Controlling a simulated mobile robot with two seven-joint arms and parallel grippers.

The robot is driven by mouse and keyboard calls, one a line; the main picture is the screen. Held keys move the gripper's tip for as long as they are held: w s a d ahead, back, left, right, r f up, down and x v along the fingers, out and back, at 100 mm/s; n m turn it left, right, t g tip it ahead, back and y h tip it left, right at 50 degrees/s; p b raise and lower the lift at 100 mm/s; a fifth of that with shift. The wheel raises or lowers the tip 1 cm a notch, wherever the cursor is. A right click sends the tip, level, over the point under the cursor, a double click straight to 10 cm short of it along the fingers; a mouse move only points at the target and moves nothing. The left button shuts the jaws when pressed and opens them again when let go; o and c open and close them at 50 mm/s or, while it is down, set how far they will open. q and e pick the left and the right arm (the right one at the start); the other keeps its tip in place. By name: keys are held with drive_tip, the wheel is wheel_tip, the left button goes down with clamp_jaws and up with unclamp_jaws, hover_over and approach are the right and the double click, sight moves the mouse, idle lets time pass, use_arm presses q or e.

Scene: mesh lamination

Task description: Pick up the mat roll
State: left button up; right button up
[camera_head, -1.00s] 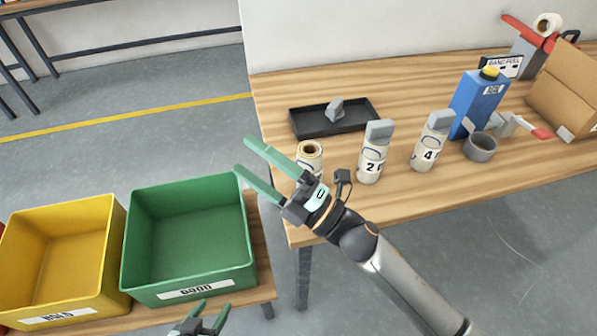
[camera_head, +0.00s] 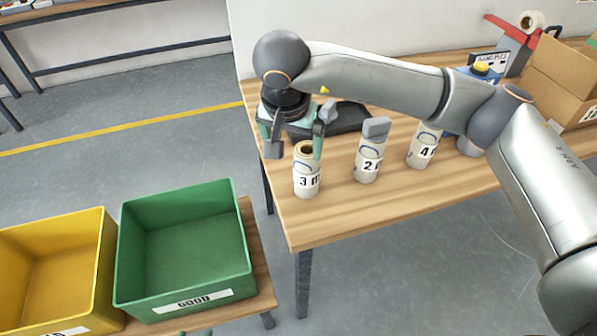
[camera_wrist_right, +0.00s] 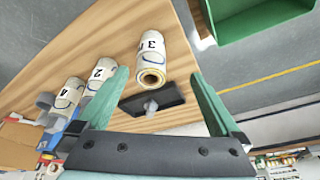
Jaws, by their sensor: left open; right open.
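Three cream mat rolls stand on the wooden table. The roll marked 3 (camera_head: 307,180) is nearest the table's left edge, its hollow end facing up; rolls 2 (camera_head: 368,164) and 4 (camera_head: 422,150) stand to its right. My right gripper (camera_head: 297,150) is open and empty, pointing down just behind and above roll 3, one finger overlapping its top edge in the head view. In the right wrist view, roll 3 (camera_wrist_right: 152,52) shows between the spread green fingertips; contact cannot be told. My left gripper (camera_head: 186,333) barely shows at the bottom edge of the head view.
A black tray (camera_wrist_right: 168,97) with a grey block lies behind roll 3. A green bin (camera_head: 185,245) marked GOOD and a yellow bin (camera_head: 50,270) stand left of the table (camera_head: 340,215). Cardboard boxes (camera_head: 565,85) stand at right. The table's front is clear.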

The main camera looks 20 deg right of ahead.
sight(304, 156)
drive_tip(key=shift+t+h, duration=0.3)
drive_tip(key=shift+h, duration=0.2)
drive_tip(key=w+d+f, duration=0.2)
drive_tip(key=f, duration=0.1)
drive_tip(key=w+d+f+p, duration=0.1)
drive_tip(key=f, duration=0.1)
drive_tip(key=shift+w, duration=0.15)
drive_tip(key=shift+p+x, duration=0.6)
drive_tip(key=shift+x, duration=2.2)
drive_tip(key=shift+d, duration=0.15)
drive_tip(key=shift+c, duration=0.2)
drive_tip(key=shift+r, duration=0.15)
drive_tip(key=c, duration=1.5)
